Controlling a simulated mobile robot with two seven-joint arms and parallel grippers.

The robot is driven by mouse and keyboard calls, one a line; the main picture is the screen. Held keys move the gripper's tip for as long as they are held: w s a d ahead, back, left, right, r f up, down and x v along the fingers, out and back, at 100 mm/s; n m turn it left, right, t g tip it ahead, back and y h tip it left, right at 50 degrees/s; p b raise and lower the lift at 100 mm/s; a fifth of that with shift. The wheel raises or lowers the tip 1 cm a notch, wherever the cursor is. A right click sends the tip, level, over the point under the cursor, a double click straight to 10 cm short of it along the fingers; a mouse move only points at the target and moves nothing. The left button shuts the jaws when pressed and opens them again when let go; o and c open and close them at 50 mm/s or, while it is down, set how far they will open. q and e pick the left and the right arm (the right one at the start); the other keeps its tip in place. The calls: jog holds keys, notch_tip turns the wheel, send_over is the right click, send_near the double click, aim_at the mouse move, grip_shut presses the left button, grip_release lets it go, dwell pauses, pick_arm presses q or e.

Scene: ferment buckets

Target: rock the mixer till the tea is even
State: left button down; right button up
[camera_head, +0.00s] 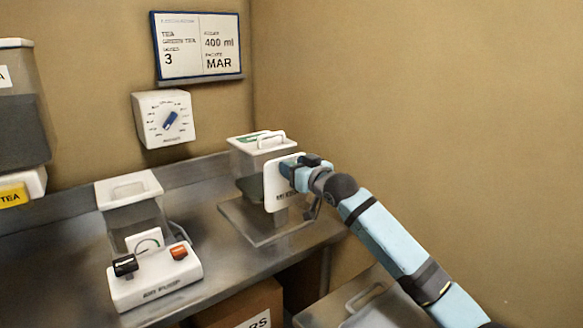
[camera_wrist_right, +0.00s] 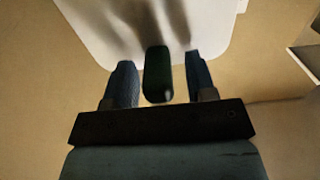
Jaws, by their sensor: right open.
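The mixer looks to be the clear box with a white lid (camera_head: 258,141) at the back corner of the counter. A white panel (camera_head: 272,190) on its front side has dark lettering, partly hidden. My right gripper (camera_head: 293,172) is at this panel, its arm coming from the lower right. In the right wrist view, its two blue fingers (camera_wrist_right: 158,88) stand apart on either side of a dark green lever (camera_wrist_right: 158,66) in front of the white panel (camera_wrist_right: 215,35). I cannot tell whether they touch it. The tea inside is mostly hidden. My left gripper is out of view.
An air pump box (camera_head: 155,280) with black and orange knobs stands in front of a lidded clear container (camera_head: 130,205). A dial (camera_head: 165,119) and a notice board (camera_head: 198,46) hang on the wall. A cardboard box (camera_head: 245,305) sits below the counter edge.

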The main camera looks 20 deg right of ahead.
jog(key=shift+s, duration=0.1)
jog(key=shift+c, duration=1.3)
grip_shut()
jog(key=shift+d, duration=0.1)
